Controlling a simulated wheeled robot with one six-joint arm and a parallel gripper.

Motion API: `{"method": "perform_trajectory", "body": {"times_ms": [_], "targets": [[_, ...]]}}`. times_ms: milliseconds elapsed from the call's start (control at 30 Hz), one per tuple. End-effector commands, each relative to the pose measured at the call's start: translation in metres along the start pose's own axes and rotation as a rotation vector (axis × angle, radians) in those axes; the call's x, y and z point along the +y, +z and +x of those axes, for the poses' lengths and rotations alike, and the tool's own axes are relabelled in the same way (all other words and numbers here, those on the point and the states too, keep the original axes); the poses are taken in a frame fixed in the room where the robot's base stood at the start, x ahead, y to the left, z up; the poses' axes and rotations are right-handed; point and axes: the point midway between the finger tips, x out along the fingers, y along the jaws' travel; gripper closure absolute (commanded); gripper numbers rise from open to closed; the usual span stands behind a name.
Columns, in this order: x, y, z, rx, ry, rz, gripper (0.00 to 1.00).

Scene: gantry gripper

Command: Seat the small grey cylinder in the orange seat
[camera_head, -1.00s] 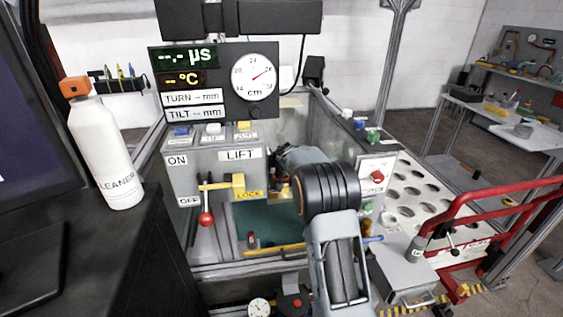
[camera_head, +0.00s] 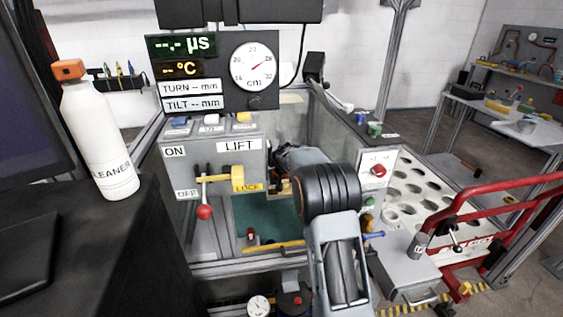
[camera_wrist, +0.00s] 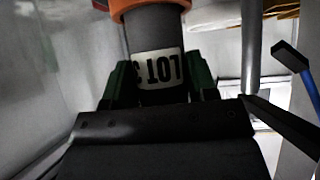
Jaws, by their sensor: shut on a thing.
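The small grey cylinder (camera_wrist: 157,35) carries a white label with dark print, upside down in the wrist view. My gripper (camera_wrist: 160,88) has green fingers closed on both sides of it. An orange ring-like part, which looks like the orange seat (camera_wrist: 145,8), meets the cylinder's far end at the top edge of the wrist view. I cannot tell whether the end is inside it or only against it. In the head view my arm covers the gripper, the held cylinder and the seat.
A grey cabinet (camera_head: 215,160) with a LIFT panel and red-knobbed lever (camera_head: 205,212) stands left of my arm. A labelled grey cylinder (camera_head: 418,245) stands on a box at right. A red rail (camera_head: 500,190) and holed white tray (camera_head: 440,205) lie beyond. A cleaner bottle (camera_head: 100,140) stands left.

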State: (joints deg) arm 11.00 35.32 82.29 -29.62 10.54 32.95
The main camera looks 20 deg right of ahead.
Motion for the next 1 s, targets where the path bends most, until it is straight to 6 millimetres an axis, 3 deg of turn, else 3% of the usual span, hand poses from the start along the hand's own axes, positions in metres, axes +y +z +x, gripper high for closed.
{"method": "perform_trajectory", "body": {"times_ms": [200,233,533,833,1000], "targets": [[0.000,0.003,0.003,0.004,-0.001,0.000,0.92],[0.000,0.002,0.002,0.004,-0.001,0.000,0.46],[0.000,0.003,0.002,0.002,0.000,0.000,0.18],[0.000,0.004,0.000,-0.001,0.000,-0.001,0.18],[0.000,0.004,-0.020,0.001,0.000,-0.001,0.18]]}}
